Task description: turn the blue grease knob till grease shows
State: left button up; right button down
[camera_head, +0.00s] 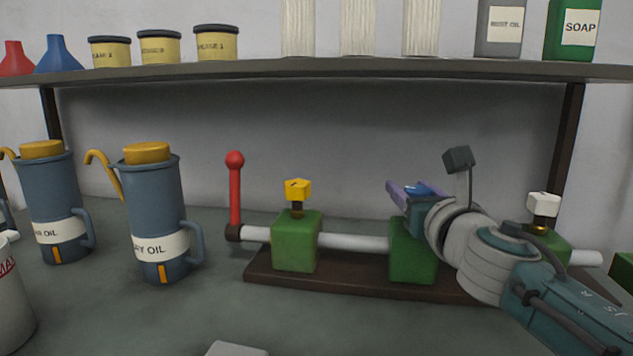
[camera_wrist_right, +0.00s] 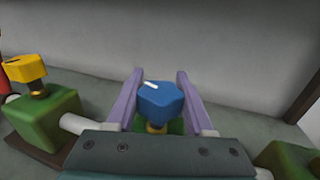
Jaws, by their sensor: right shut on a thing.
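The blue knob (camera_wrist_right: 160,100) is faceted with a white mark on its top, pointing to the upper left in the wrist view. It stands on the middle green block (camera_head: 412,250). My right gripper (camera_head: 408,190) has its two purple fingers on either side of the knob and is shut on it. Part of a yellowish stem (camera_wrist_right: 156,128) shows under the knob. My gripper hides the rest of the knob's foot, so I cannot tell whether grease is there. My left gripper is out of view.
A yellow knob (camera_head: 298,188) on the left block and a white knob (camera_head: 543,205) on the right block flank it. A red-tipped lever (camera_head: 235,190) rises at the shaft's left end. Oil jugs (camera_head: 155,215) stand left. A shelf (camera_head: 330,68) runs above.

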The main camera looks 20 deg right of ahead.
jog(key=n+y+b, duration=0.1)
jog(key=n+y, duration=0.1)
jog(key=shift+a+f+y, duration=0.1)
jog(key=shift+y, duration=0.3)
jog(key=shift+a+f+n+t+y+b, duration=0.1)
jog(key=shift+a+n+t+y+b, duration=0.15)
jog(key=shift+n+y+b, duration=0.45)
jog(key=n+g+y+b, duration=0.1)
jog(key=n+y+b, duration=0.1)
jog(key=b, duration=0.3)
jog(key=a+n+g+y+b, duration=0.1)
jog(key=n+y+b, duration=0.1)
jog(key=y+b, duration=0.3)
jog(key=n+g+y+b, duration=0.1)
jog(key=n+y+b, duration=0.1)
jog(key=y+b, duration=0.2)
jog(key=shift+s+a+n+b, duration=0.2)
jog(key=shift+n+b, duration=0.2)
jog(key=shift+b, duration=0.15)
jog(key=shift+a+r+n+g+y+b, duration=0.2)
jog(key=shift+n+g+y+b, duration=0.45)
jog(key=shift+b, duration=0.25)
jog(key=shift+c, duration=1.4)
grip_release()
